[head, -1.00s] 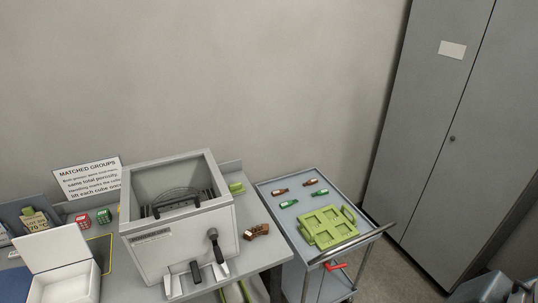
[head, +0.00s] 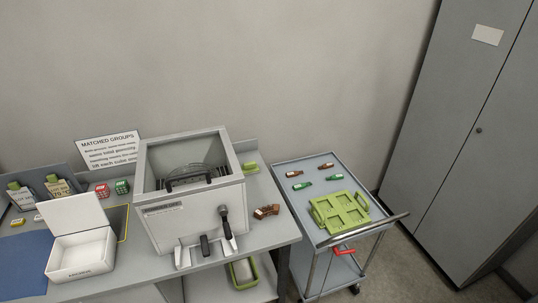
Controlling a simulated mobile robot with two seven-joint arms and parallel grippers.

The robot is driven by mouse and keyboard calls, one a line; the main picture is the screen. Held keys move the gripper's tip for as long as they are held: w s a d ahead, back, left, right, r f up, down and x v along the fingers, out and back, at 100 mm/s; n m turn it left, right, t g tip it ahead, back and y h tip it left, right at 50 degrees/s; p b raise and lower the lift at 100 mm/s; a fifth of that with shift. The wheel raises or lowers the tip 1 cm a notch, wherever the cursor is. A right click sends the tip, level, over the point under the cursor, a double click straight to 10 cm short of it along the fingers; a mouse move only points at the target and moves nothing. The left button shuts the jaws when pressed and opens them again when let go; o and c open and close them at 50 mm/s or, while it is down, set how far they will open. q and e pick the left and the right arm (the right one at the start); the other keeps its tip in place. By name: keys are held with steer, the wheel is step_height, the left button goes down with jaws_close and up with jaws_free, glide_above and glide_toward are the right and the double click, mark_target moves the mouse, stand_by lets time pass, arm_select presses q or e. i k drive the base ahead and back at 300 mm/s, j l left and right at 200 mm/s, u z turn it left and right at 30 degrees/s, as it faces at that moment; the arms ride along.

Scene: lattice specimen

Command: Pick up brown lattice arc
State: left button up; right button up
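The brown lattice arc (head: 266,211) lies on the grey bench top, just right of the large grey box-shaped apparatus and near the bench's right end. It is small in the head view, and its lattice detail is hard to make out. Nothing touches it from above. Neither of my grippers shows in the head view.
The open-topped apparatus (head: 195,220) has a dark handle and front levers. A white lidded box (head: 82,256) stands left of it. A cart (head: 306,174) at the right carries a green tray (head: 342,211) and several small bottles. A grey cabinet (head: 455,120) stands far right.

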mark_target(259, 214)
steer(key=i+l+u, duration=0.35)
steer(key=l+u, duration=0.15)
steer(key=l, duration=0.15)
steer(key=i+l+u, duration=0.1)
steer(key=l+u, duration=0.15)
steer(key=l, duration=0.15)
steer(key=i+l+u, duration=0.2)
steer(key=l, duration=0.2)
steer(key=k, duration=0.1)
